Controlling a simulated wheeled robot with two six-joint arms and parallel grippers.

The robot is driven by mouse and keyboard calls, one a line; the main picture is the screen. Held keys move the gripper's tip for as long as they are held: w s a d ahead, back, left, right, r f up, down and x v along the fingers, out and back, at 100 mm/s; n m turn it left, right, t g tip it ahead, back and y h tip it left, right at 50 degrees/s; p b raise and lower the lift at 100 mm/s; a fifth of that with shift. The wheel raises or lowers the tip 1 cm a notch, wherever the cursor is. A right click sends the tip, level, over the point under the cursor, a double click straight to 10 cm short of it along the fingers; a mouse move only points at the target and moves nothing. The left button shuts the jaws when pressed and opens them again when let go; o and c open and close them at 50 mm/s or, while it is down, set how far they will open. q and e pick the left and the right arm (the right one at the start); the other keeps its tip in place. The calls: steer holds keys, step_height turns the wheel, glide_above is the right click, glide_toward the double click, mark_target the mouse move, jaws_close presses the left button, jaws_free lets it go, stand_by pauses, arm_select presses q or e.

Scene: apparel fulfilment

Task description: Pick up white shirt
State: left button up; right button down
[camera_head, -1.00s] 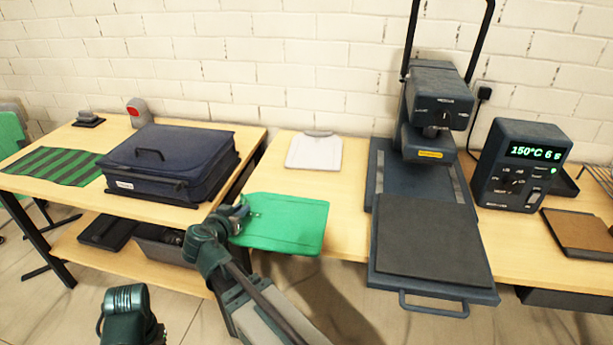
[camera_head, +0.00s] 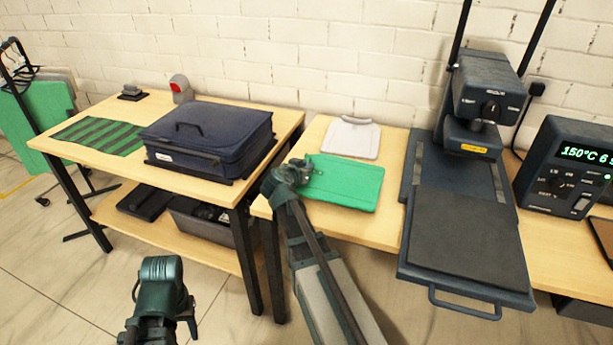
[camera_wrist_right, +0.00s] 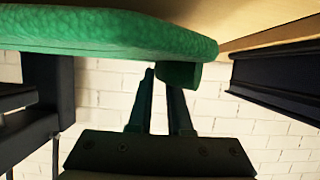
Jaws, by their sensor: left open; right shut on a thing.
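The white shirt (camera_head: 350,138) lies folded flat at the back of the middle table, close to the wall. A green folded shirt (camera_head: 345,183) is in front of it, over the same table. My right gripper (camera_head: 297,172) is at the green shirt's left edge. In the right wrist view its fingers (camera_wrist_right: 165,80) are shut on a small green part at the edge of the green shirt (camera_wrist_right: 110,35). Whether the green shirt touches the table is unclear. My left gripper (camera_head: 162,272) is open and empty at the lower left, away from both shirts.
A heat press (camera_head: 465,205) stands right of the shirts, with a control box (camera_head: 565,165) beyond it. On the left table (camera_head: 95,170) are a navy case (camera_head: 208,138) and a green-and-black striped cloth (camera_head: 100,136). A brick wall is behind.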

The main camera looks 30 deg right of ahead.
steer(key=shift+d+f+b, duration=0.15)
steer(key=shift+f+b, duration=1.7)
steer(key=shift+f, duration=0.05)
steer(key=shift+r, duration=0.1)
steer(key=c, duration=0.8)
jaws_free()
steer(key=shift+c, duration=0.2)
